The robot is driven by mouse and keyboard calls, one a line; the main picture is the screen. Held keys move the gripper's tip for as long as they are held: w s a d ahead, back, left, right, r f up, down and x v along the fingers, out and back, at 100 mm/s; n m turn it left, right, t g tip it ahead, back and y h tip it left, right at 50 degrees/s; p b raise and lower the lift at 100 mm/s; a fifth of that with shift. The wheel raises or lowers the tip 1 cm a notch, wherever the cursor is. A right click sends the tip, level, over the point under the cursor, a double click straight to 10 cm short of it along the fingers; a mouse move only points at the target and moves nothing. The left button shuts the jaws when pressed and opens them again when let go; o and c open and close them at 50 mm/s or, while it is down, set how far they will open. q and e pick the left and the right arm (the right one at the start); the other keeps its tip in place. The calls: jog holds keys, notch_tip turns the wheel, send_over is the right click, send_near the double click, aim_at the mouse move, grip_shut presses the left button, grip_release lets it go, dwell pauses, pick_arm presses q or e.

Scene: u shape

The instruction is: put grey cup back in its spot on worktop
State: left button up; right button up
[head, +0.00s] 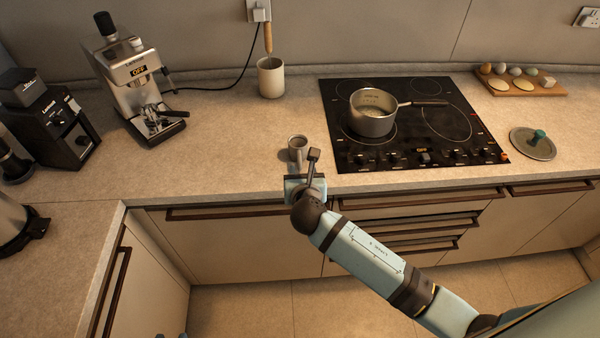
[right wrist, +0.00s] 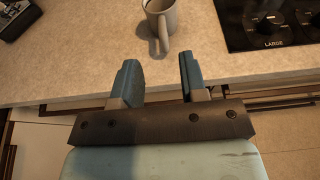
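The grey cup (head: 297,147) stands upright on the worktop (head: 235,135), near its front edge and left of the hob. In the right wrist view the cup (right wrist: 161,18) is cut by the top edge, its handle pointing toward my gripper. My right gripper (right wrist: 157,72) is open and empty, its two fingers apart, just short of the cup and not around it.
A black hob (head: 440,125) holds a saucepan (head: 372,115). A utensil pot (head: 271,78) stands behind the cup. An espresso machine (head: 135,85) and a grinder (head: 50,125) stand left. A lid (head: 533,146) and a wooden board (head: 520,82) lie right. Worktop left of the cup is clear.

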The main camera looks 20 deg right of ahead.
jog(key=s+f+m+g+y, duration=0.1)
jog(key=s+f+m+y, duration=0.2)
jog(key=s+m, duration=0.9)
jog(key=s+f+m+g+y, duration=0.1)
jog(key=s+f+m+y, duration=0.3)
jog(key=s+f+m, duration=0.5)
jog(key=s+m, duration=0.4)
jog(key=m, duration=0.4)
jog(key=shift+s+f+m+g, duration=0.15)
jog(key=shift+s+m+g, duration=0.15)
jog(key=shift+m, duration=0.1)
jog(key=shift+d, duration=0.25)
